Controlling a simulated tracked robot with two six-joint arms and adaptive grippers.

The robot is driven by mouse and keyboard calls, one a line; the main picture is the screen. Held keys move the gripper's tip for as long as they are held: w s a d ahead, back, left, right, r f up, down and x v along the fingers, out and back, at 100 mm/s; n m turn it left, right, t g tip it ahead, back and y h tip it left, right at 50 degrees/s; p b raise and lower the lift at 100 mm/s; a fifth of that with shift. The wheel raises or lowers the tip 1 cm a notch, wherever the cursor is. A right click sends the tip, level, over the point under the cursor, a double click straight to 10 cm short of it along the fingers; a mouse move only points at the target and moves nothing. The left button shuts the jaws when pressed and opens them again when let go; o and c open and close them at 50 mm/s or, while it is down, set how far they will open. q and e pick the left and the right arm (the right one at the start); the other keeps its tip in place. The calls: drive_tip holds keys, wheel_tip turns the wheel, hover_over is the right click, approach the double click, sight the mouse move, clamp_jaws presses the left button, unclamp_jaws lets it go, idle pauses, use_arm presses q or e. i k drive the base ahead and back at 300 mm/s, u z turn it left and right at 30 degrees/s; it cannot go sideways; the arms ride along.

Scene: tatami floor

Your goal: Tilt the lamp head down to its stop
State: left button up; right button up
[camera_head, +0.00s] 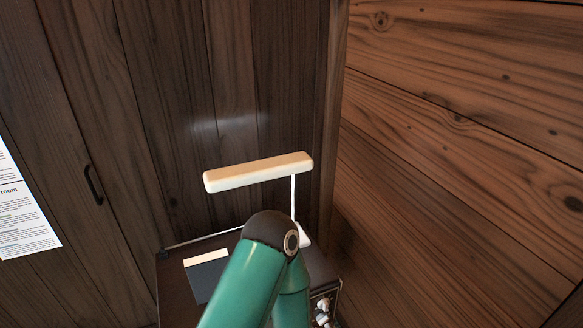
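The lamp has a long cream bar-shaped head (258,172) that sits roughly level, rising slightly to the right. A thin white stem (293,205) runs down from near its right end to a pale base (304,236), partly hidden. The lamp stands on a small dark table (174,284) in the corner. My green arm with a dark joint reaches up from the bottom, in front of the table, and covers part of the stem's foot. Neither gripper can be made out in this view.
A dark notebook or folder with a cream strip (206,273) lies on the table, left of my arm. Small metallic items (322,312) sit at its right side. Wooden walls close in behind and right.

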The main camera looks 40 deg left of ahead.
sight(221, 180)
drive_tip(key=u, duration=1.5)
drive_tip(key=i, duration=0.1)
drive_tip(key=z, duration=2.4)
drive_tip(key=k, duration=2.35)
drive_tip(key=u, duration=0.65)
drive_tip(key=i, duration=1.05)
drive_tip(key=z, duration=0.05)
